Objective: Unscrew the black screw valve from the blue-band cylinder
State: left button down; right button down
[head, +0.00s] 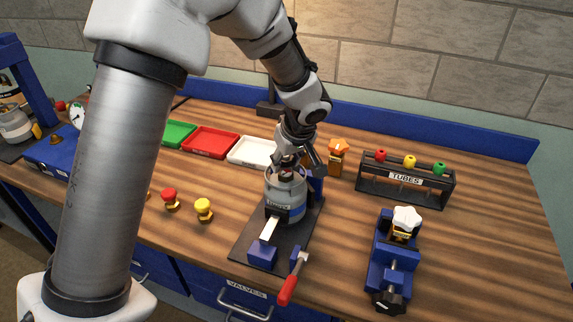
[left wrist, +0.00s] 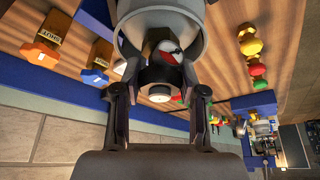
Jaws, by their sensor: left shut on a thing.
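A grey cylinder (head: 284,185) with a dark blue band low on its side stands upright in a clamp on a black base plate. My left gripper (head: 290,163) is over its top, pointing down. In the left wrist view, the two fingers of the left gripper (left wrist: 160,88) are on either side of the black screw valve (left wrist: 155,75) at the cylinder's mouth, shut on it. The grey cylinder rim (left wrist: 200,20) shows behind it. The fingers hide much of the valve in the head view. My right gripper is not in view.
A blue vise (head: 395,255) and a TUBES rack (head: 405,180) stand to the right. A red-handled tool (head: 290,285) is at the base plate's front. Red and yellow valves (head: 203,209) stand to the left. Green, red (head: 210,142) and white trays lie behind.

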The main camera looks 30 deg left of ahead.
pick_arm(q)
jog(key=n, duration=0.1)
jog(key=n+g+b, duration=0.1)
jog(key=n, duration=0.1)
jog(key=n+b, duration=0.1)
jog(key=shift+f+n+g+y, duration=0.3)
jog(key=shift+n+g, duration=0.1)
jog(key=n+g, duration=0.1)
jog(key=n, duration=0.1)
jog(key=shift+w+n, duration=0.1)
jog(key=shift+n, duration=0.3)
jog(key=c, duration=1.9)
grip_release()
jog(key=n, duration=0.1)
jog(key=n+g, duration=0.1)
jog(key=shift+r+n+p, duration=0.25)
jog(key=shift+n+p, duration=0.05)
jog(key=n, duration=0.2)
jog(key=n+g+h+p, duration=0.1)
jog(key=n, duration=0.1)
jog(key=shift+a+g, duration=0.1)
jog(key=shift+g, duration=0.2)
grip_shut()
jog(key=shift+f+n, duration=0.15)
jog(key=shift+n, duration=0.15)
jog(key=o, duration=1.1)
grip_release()
jog(key=shift+o, duration=1.1)
jog(key=shift+a, duration=0.15)
